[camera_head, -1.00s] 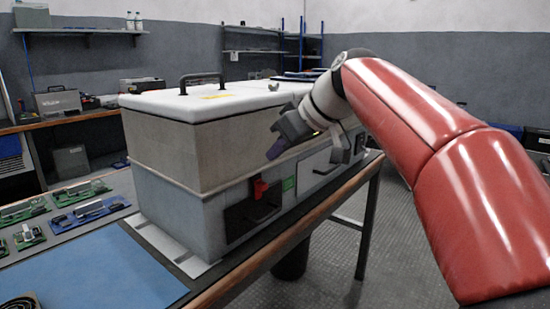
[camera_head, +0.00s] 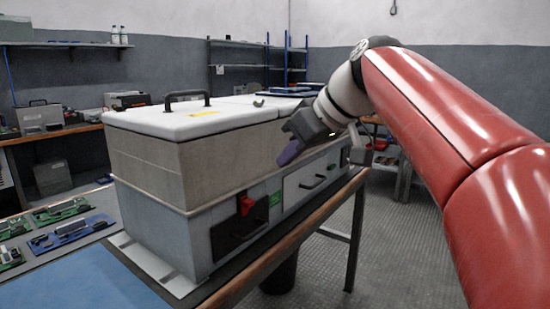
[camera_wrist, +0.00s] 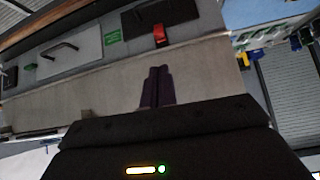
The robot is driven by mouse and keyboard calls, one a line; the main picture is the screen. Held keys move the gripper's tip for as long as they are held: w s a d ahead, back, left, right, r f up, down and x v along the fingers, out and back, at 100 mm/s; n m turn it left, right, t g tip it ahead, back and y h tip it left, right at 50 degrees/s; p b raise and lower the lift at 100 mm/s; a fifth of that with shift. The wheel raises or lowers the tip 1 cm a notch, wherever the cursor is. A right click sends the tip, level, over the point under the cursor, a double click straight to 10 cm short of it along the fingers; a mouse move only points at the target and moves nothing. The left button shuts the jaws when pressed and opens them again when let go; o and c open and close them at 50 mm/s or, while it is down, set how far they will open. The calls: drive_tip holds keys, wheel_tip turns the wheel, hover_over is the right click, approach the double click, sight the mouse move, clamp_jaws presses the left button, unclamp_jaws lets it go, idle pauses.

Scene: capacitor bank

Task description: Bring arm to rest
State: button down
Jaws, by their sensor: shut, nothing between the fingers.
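My red arm reaches in from the right in the head view. My gripper (camera_head: 290,153) is at its end, in front of the cabinet's front face and apart from the red switch. In the wrist view the dark purple fingers of my gripper (camera_wrist: 157,75) lie side by side, closed with nothing between them. The capacitor bank cabinet (camera_head: 150,165) is a beige and grey box with a white lid and a black handle (camera_head: 188,96). A red switch (camera_head: 246,205) sits on its front over a dark panel; it also shows in the wrist view (camera_wrist: 160,36).
The cabinet stands on a workbench with a wooden edge (camera_head: 290,240). Green and blue circuit boards (camera_head: 70,230) lie at the left by a blue mat (camera_head: 90,280). Shelves (camera_head: 240,67) stand at the back. The floor (camera_head: 400,240) right of the bench looks open.

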drive_tip(key=s+d+f+m+h, duration=0.2)
drive_tip(key=s+d+f+m, duration=0.1)
drive_tip(key=s+f, duration=0.4)
drive_tip(key=s+d+f+m+h, duration=0.2)
drive_tip(key=s+f, duration=0.5)
drive_tip(key=f, duration=0.5)
drive_tip(key=s+d+f+m+h, duration=0.2)
drive_tip(key=s+d+f+m, duration=0.2)
drive_tip(key=f, duration=0.5)
drive_tip(key=s+d, duration=0.1)
drive_tip(key=s, duration=0.1)
drive_tip(key=shift+s+d+f+h, duration=0.2)
drive_tip(key=shift+s+d+h, duration=0.1)
drive_tip(key=shift+s+d, duration=0.1)
